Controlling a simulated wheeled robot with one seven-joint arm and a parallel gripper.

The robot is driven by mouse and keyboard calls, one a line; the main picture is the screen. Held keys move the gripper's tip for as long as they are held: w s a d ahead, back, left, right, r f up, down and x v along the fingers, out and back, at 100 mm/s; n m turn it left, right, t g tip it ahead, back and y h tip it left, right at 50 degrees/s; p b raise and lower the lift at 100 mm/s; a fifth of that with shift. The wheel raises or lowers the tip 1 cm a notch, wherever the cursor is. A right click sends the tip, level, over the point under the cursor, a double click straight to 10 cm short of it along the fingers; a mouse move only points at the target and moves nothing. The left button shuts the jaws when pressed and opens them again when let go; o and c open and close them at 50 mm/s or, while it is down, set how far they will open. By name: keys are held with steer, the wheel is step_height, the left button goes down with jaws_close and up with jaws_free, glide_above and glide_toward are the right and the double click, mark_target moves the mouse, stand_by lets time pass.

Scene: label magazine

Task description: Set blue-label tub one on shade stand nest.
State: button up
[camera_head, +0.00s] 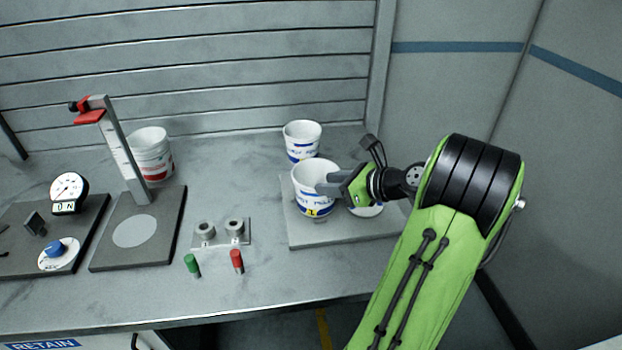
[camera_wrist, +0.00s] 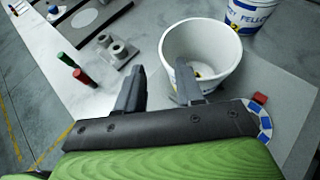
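Blue-label tub one (camera_head: 312,203) is a white open tub with blue lettering and a yellow "1" patch. It stands upright on a grey plate (camera_head: 300,239) at the right; the wrist view shows its open mouth and inner wall (camera_wrist: 205,40). My gripper (camera_wrist: 158,85) is at its near rim, fingers apart. One finger overlaps the tub, the other is outside to the left; I cannot tell whether either touches. A dark stand with an upright post and red head (camera_head: 90,116) has a pale round spot (camera_head: 135,231), apparently the shade stand nest. The spot is bare.
A second blue-label tub (camera_head: 302,142) stands close behind. A red-label tub (camera_head: 151,155) is behind the post. A dial-gauge plate (camera_head: 85,222), a two-socket block (camera_head: 221,233), a green peg (camera_head: 191,265) and a red peg (camera_head: 237,261) lie leftward. A round, colour-patched disc (camera_wrist: 262,122) is beside tub one.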

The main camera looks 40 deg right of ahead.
steer(key=a+r+n+g, duration=0.3)
steer(key=a+n+g, duration=0.3)
steer(key=a+n, duration=1.35)
steer(key=s+a+n+h, duration=0.1)
steer(key=s+a+n, duration=0.3)
steer(key=s+n, duration=0.3)
steer(key=s+a+n+g+h, duration=0.1)
steer(key=s+a+n, duration=0.3)
steer(key=s+n, duration=0.3)
steer(key=shift+a+r+h, duration=0.25)
steer(key=shift+r+h, duration=0.05)
steer(key=shift+r, duration=0.15)
steer(key=shift+s+r+p, duration=0.1)
steer(key=shift+p, duration=0.2)
